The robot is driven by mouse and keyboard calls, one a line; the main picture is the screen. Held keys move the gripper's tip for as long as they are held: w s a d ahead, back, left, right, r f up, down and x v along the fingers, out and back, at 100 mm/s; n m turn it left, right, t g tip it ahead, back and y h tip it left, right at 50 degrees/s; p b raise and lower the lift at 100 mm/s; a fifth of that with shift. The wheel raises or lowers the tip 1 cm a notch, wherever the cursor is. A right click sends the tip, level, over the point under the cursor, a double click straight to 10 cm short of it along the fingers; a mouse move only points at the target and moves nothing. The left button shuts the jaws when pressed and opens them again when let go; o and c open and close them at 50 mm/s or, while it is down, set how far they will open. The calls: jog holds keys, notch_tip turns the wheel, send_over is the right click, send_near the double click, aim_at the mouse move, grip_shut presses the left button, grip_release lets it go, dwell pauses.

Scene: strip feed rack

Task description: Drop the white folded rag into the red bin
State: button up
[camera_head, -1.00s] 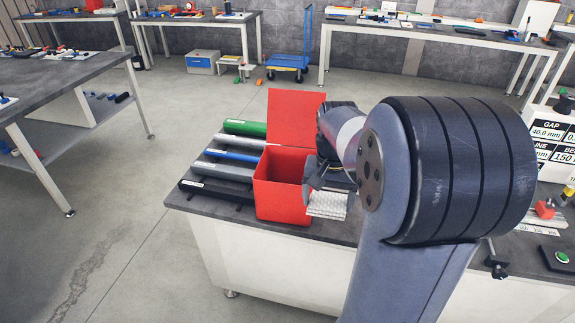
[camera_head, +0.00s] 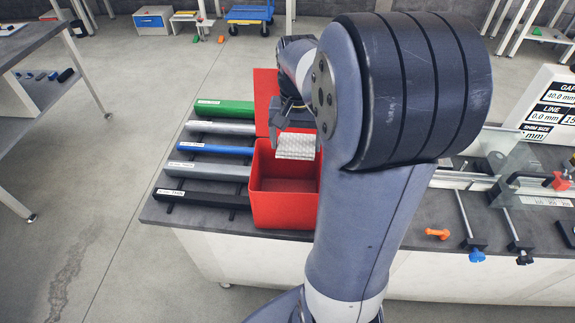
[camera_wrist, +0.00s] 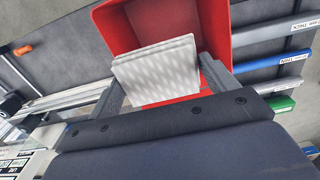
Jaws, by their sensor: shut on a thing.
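The white folded rag (camera_head: 297,145) hangs from my gripper (camera_head: 293,122), which is shut on it. In the wrist view the rag (camera_wrist: 155,72) shows as a flat white folded pad between the fingers of my gripper (camera_wrist: 165,85). The red bin (camera_head: 283,208) stands on the bench with its lid raised at the back. The rag is over the bin's opening, at about the height of the rim or above it. In the wrist view the bin (camera_wrist: 108,28) lies behind the rag. The bin's floor is mostly hidden.
My arm covers part of the bench.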

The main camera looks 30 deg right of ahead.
jog(key=shift+f+b, duration=2.15)
jog(key=shift+f, duration=0.6)
jog(key=o, duration=0.8)
jog(key=shift+r, duration=0.1)
notch_tip(320, 180, up, 11)
jog(key=shift+f, duration=0.1)
jog(key=shift+f, duration=0.1)
